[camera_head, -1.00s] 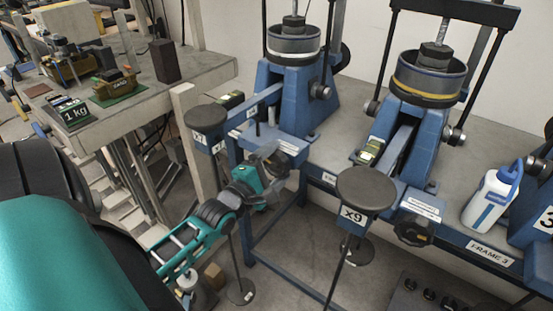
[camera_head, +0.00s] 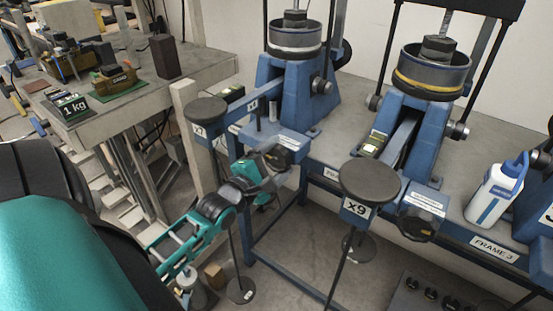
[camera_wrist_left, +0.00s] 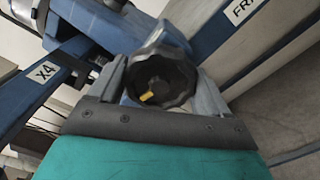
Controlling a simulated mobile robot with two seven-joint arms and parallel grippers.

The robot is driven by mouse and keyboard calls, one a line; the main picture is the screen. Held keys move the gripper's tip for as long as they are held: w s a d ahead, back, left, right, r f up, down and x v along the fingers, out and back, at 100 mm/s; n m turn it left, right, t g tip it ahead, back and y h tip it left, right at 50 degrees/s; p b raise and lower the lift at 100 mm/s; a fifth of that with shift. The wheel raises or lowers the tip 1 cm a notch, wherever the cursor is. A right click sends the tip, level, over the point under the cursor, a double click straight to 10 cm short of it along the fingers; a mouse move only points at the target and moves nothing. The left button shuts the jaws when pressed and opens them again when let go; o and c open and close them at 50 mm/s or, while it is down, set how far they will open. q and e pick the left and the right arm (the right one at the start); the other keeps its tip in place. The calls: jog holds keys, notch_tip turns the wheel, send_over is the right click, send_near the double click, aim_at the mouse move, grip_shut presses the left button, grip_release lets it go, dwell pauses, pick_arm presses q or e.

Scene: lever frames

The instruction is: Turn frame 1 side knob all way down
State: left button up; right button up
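The black side knob (camera_wrist_left: 160,82) of the left lever frame (camera_head: 295,95) has a ribbed rim and a yellow mark near its lower edge in the left wrist view. It also shows as a dark round shape in the head view (camera_head: 277,157), partly covered by my gripper. My left gripper (camera_head: 266,168) is at the knob, with one finger on each side of it, as the left wrist view (camera_wrist_left: 160,88) shows. The fingers are spread about a knob's width apart. I cannot tell whether they touch its rim. My right gripper is in neither view.
A round hanger plate marked X7 (camera_head: 206,109) stands left of my gripper, and one marked X9 (camera_head: 368,181) stands to the right. A second blue frame (camera_head: 415,130) and a white bottle (camera_head: 495,195) are further right. A grey table (camera_head: 210,68) is at left.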

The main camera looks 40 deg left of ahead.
pick_arm(q)
jog(key=shift+o, duration=1.4)
jog(key=shift+w, duration=0.25)
jog(key=shift+o, duration=0.2)
jog(key=shift+s, duration=0.1)
jog(key=shift+s+p, duration=0.3)
jog(key=shift+p, duration=0.1)
jog(key=s, duration=0.1)
jog(key=s+p, duration=0.2)
jog(key=s, duration=0.1)
jog(key=shift+d+r, duration=0.1)
jog(key=shift+d, duration=0.15)
jog(key=shift+s+d+p, duration=0.1)
jog(key=shift+s+p, duration=0.2)
jog(key=shift+s, duration=0.4)
